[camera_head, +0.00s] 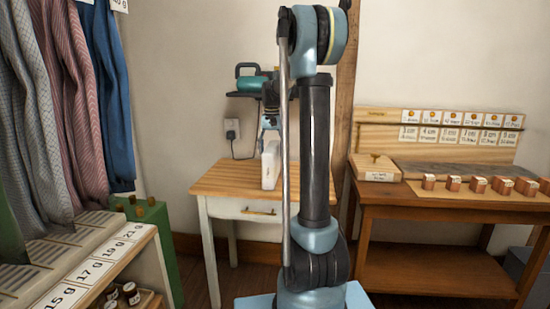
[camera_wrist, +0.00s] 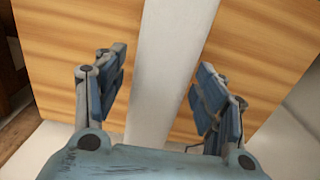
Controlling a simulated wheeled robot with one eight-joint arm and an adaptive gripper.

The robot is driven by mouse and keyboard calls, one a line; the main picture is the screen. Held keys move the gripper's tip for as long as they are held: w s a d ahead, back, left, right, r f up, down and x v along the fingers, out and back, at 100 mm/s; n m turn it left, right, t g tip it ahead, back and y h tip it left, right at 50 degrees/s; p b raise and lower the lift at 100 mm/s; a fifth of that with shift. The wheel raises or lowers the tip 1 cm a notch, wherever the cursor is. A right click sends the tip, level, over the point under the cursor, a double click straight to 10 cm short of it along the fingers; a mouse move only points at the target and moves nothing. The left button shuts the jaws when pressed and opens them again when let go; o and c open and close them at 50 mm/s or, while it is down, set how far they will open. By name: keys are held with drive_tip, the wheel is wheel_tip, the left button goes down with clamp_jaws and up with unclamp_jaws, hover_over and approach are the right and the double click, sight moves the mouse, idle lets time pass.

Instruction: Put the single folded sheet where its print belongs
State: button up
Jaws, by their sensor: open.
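A white upright piece (camera_head: 269,166), which looks like the folded sheet, stands on the small wooden-topped table (camera_head: 225,182). My arm hides part of its right side. In the wrist view the white sheet (camera_wrist: 172,60) runs as a pale band between my fingers, over the wood top. My gripper (camera_wrist: 160,95) is open, with one finger on each side of the band and gaps to it. In the head view my gripper (camera_head: 268,140) is just above the sheet, partly behind my arm. No print on the sheet can be read.
Clothes (camera_head: 70,100) hang at left above a shelf with weight labels (camera_head: 90,270) such as 15 g and 17 g. At right, a workbench (camera_head: 375,190) carries a board with cm labels (camera_head: 450,132), a wooden box (camera_head: 375,168) and several small copper-coloured blocks (camera_head: 478,184).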

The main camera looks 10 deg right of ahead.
wheel_tip(320, 180, up, 9)
idle(0.3)
